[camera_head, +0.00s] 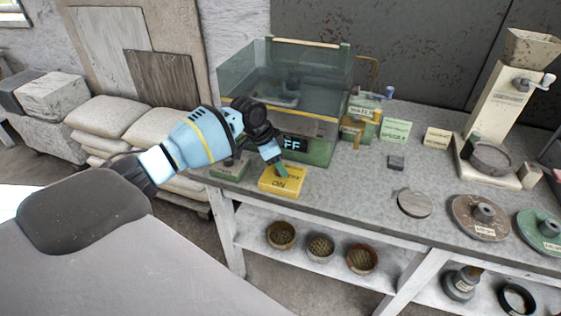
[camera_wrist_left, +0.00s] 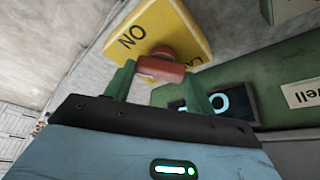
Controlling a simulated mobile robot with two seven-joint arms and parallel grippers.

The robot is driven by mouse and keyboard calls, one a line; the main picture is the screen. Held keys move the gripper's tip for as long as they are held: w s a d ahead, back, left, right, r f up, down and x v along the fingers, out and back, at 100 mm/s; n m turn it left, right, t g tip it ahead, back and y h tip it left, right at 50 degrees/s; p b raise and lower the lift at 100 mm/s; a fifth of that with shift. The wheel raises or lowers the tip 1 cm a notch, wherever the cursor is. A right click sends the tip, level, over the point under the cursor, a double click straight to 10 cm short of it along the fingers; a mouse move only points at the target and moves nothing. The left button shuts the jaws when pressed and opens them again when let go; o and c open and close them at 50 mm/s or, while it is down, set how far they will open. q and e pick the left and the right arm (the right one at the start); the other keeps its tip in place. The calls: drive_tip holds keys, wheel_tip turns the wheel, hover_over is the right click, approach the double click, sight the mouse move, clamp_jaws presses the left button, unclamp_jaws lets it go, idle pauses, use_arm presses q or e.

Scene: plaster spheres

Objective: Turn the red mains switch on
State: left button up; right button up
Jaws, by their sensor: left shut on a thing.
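The yellow switch box (camera_head: 268,186) stands at the table's front edge below the tank, with "ON" lettered on it. It fills the top of the left wrist view (camera_wrist_left: 185,28). My left gripper (camera_head: 280,170) reaches down to the box from the left. In the wrist view its green fingers (camera_wrist_left: 160,78) are shut on the red knob, one on each side. In the head view the gripper hides the knob. My right gripper is not in view.
A clear tank (camera_head: 290,85) stands behind on a green base, whose dark display (camera_head: 292,145) shows "FF", its left part covered by my gripper. A green box (camera_head: 230,166) sits left of the yellow one. A grey disc (camera_head: 414,203) lies right; the tabletop (camera_head: 350,190) between is clear.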

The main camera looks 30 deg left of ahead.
use_arm(q)
drive_tip(key=shift+f+m+g+b, duration=0.3)
drive_tip(key=shift+m+g, duration=0.1)
drive_tip(key=shift+m, duration=0.5)
drive_tip(key=m+g+h+b, duration=0.1)
drive_tip(key=m, duration=0.2)
drive_tip(key=shift+w+r, duration=0.1)
drive_tip(key=shift+m+g+b, duration=0.3)
drive_tip(key=shift+m+b, duration=0.15)
drive_tip(key=shift+m, duration=0.45)
drive_tip(key=shift+a+r+m, duration=0.1)
drive_tip(key=shift+m, duration=0.2)
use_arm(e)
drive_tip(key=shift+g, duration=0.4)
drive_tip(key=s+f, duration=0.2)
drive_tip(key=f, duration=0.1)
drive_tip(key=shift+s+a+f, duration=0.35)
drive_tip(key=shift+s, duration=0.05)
use_arm(q)
drive_tip(key=o, duration=1)
drive_tip(key=shift+r, duration=0.1)
